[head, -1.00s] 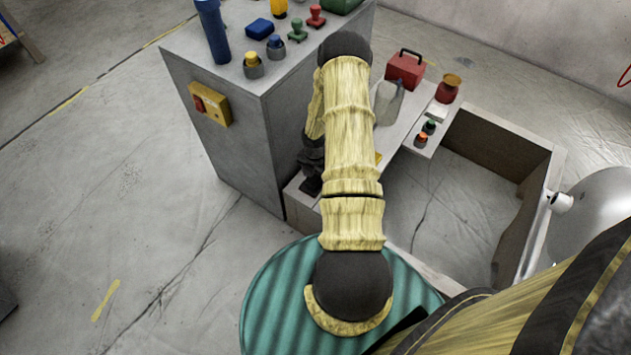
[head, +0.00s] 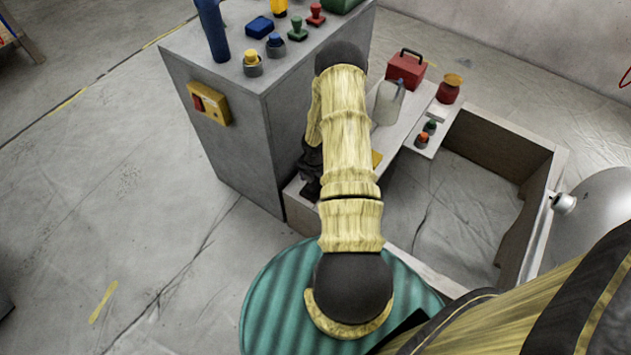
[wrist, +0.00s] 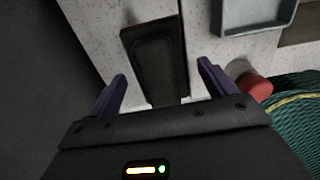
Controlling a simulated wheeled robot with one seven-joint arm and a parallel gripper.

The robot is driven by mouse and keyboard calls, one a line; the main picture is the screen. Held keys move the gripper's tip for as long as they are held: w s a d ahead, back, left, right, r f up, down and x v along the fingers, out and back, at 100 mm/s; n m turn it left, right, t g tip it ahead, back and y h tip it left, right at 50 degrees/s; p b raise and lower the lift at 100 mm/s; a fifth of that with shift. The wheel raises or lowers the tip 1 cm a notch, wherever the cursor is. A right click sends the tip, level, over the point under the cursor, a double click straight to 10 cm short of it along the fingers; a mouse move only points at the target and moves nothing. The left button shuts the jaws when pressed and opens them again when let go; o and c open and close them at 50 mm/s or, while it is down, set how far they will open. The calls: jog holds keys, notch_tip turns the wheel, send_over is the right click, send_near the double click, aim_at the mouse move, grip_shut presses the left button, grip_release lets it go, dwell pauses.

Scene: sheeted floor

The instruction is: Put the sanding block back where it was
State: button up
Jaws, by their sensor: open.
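My gripper (wrist: 161,72) is open, its two purple fingers spread apart in the wrist view. A dark, flat, long block with a raised rim (wrist: 155,52) lies on the pale surface ahead, lined up between the fingers; it may be the sanding block, but I cannot be sure. The fingers do not appear to touch it. In the head view my gripper (head: 311,172) is a dark shape low beside the grey cabinet, partly hidden by my arm, and no block can be made out there.
The grey cabinet (head: 225,150) stands left of my gripper. A grey tray (wrist: 257,15) and a red-ended item (wrist: 258,88) lie to the right. The pale bench (head: 402,128) holds a red toolbox (head: 405,70), a jug (head: 388,102) and a red jar (head: 449,88).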

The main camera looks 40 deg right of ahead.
notch_tip(320, 180, up, 12)
jog(key=p, duration=0.4)
dwell(0.5)
notch_tip(320, 180, up, 19)
jog(key=m+t+h, duration=0.1)
jog(key=m, duration=0.9)
send_over(315, 181)
jog(key=s+a, duration=0.1)
jog(key=a, duration=1)
jog(key=s+a+r+m+t+y, duration=0.1)
jog(key=s+a+r+m, duration=0.8)
jog(key=a+r+m, duration=0.1)
jog(key=shift+s+a+r+m+t, duration=0.2)
jog(key=shift+a+r+m+t, duration=0.15)
jog(key=shift+m, duration=0.55)
